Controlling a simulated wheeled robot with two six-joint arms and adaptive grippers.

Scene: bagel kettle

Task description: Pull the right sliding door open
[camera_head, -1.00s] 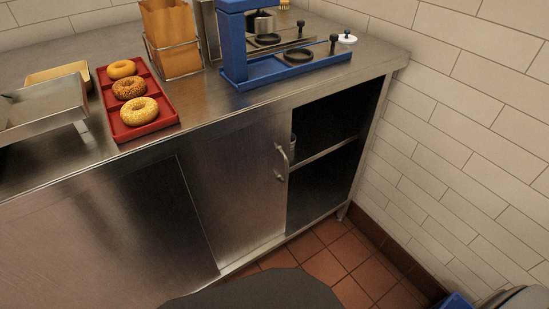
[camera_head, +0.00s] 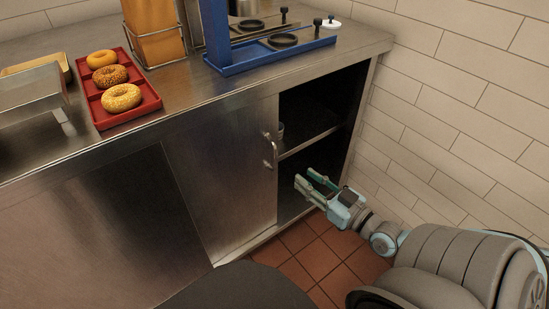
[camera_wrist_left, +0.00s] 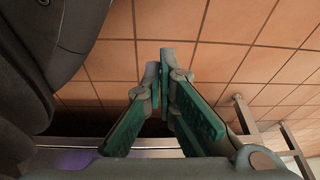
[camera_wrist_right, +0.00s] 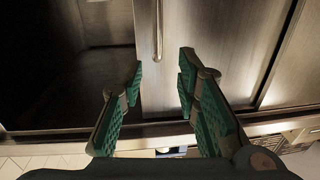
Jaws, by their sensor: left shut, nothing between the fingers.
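The right sliding door (camera_head: 225,165) is a brushed steel panel with a curved metal handle (camera_head: 270,150) near its right edge. To the right of the door, the cabinet stands open and dark. My right gripper (camera_head: 306,182) is open and empty in front of that opening, to the right of and below the handle. In the right wrist view, my right gripper's fingers (camera_wrist_right: 160,76) are spread, with the handle (camera_wrist_right: 158,30) beyond them and apart from them. My left gripper (camera_wrist_left: 160,68) is shut and empty over floor tiles in the left wrist view.
A shelf (camera_head: 305,141) crosses the opening. On the counter are a red tray (camera_head: 139,113) with bagels, a blue press stand (camera_head: 265,58) and an orange bag (camera_head: 155,30) in a wire rack. A tiled wall (camera_head: 450,110) bounds the right side.

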